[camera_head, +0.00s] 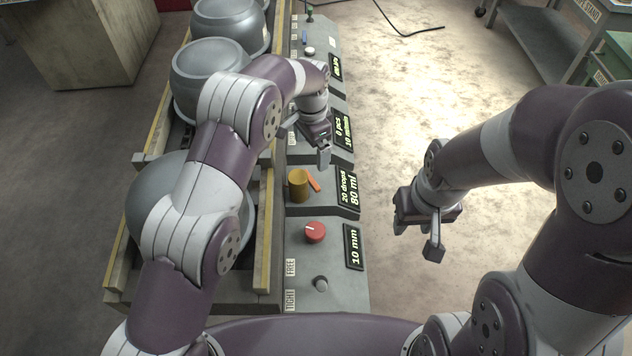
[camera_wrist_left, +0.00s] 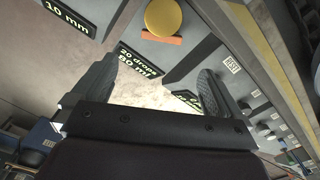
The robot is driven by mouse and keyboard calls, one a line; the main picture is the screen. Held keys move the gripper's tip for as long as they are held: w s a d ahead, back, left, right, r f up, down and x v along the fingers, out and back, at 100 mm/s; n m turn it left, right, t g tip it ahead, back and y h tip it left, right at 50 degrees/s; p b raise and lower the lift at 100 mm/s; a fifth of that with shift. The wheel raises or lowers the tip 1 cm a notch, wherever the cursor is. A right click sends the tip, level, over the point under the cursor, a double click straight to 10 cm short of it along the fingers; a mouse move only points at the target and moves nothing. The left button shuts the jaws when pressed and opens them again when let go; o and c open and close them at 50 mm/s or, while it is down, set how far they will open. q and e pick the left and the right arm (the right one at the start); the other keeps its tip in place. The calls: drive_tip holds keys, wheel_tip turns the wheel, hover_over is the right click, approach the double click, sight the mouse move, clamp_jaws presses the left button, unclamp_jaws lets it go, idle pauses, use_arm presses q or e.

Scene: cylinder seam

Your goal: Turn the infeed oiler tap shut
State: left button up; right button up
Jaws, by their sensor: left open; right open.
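A yellow cylinder (camera_head: 298,186) with an orange lever (camera_head: 314,184) stands on the grey console beside a "20 drops 80 ml" display (camera_head: 348,188). It looks like the oiler and its tap; no name plate is readable. In the left wrist view, the yellow top (camera_wrist_left: 163,17) and orange lever (camera_wrist_left: 162,37) show at the top, ahead of the fingers and apart from them. My left gripper (camera_head: 305,145) is open and empty over the console, just behind the cylinder in the head view. My right gripper (camera_head: 417,236) is open and empty over the floor, right of the console.
Large grey pots (camera_head: 207,68) stand in a rail-edged line to the left, partly behind my left arm.

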use_arm(q)
drive_tip(key=b, duration=0.3)
hover_over(311, 179)
wheel_tip(311, 179, down, 5)
drive_tip(key=shift+s, duration=0.1)
wheel_tip(311, 179, down, 6)
drive_tip(key=shift+f+p, duration=0.1)
drive_tip(key=shift+p, duration=0.8)
drive_tip(key=shift+f, duration=0.5)
drive_tip(key=c, duration=0.9)
use_arm(e)
wheel_tip(311, 179, down, 2)
drive_tip(key=shift+w+f, duration=0.15)
drive_tip(key=shift+f, duration=0.05)
